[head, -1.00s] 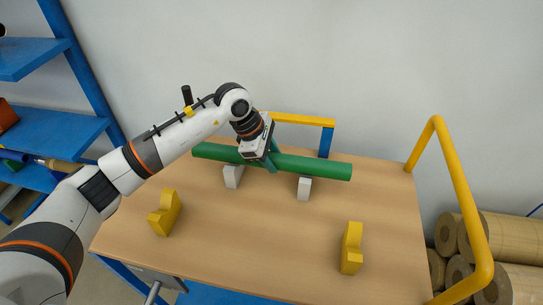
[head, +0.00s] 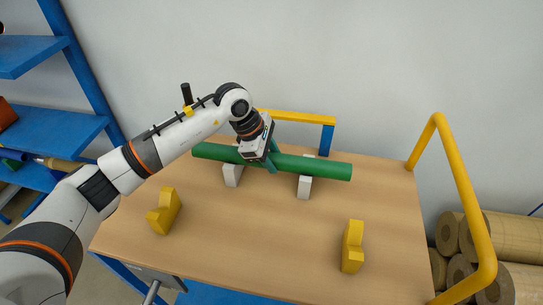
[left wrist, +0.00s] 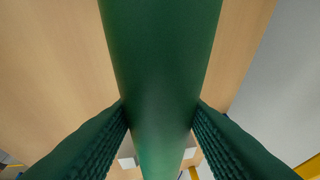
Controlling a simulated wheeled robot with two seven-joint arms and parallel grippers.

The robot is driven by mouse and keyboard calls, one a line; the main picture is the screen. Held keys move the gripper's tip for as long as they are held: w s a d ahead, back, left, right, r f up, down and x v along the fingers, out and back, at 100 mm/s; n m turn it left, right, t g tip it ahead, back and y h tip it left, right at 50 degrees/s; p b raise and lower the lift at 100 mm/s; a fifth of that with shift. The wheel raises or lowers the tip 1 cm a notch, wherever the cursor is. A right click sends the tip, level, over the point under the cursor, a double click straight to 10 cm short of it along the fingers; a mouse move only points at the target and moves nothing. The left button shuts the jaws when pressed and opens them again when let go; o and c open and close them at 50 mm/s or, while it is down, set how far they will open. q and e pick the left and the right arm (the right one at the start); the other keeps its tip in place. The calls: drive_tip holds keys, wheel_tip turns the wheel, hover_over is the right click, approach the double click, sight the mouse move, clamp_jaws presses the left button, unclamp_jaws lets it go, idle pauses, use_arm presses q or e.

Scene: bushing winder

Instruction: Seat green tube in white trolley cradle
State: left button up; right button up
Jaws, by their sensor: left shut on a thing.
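The long green tube (head: 318,167) lies lengthwise across two white cradle blocks, the left one (head: 233,175) and the right one (head: 304,187), on the wooden trolley top. White shows on the tube's near side and in small bits behind its far edge. I cannot tell whether the tube rests fully down in them. My right gripper is out of view.
Two yellow notched blocks, left (head: 164,211) and right (head: 352,247), stand nearer the front of the trolley top (head: 260,225). A yellow rail (head: 462,190) rises at the right and another (head: 300,117) at the back. Brown rolls (head: 510,245) lie beyond the right side.

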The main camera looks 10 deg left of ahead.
use_arm(q)
drive_tip(key=o, duration=1.4)
drive_tip(key=shift+c, duration=0.2)
drive_tip(key=b+v, duration=0.2)
drive_tip(key=v, duration=1)
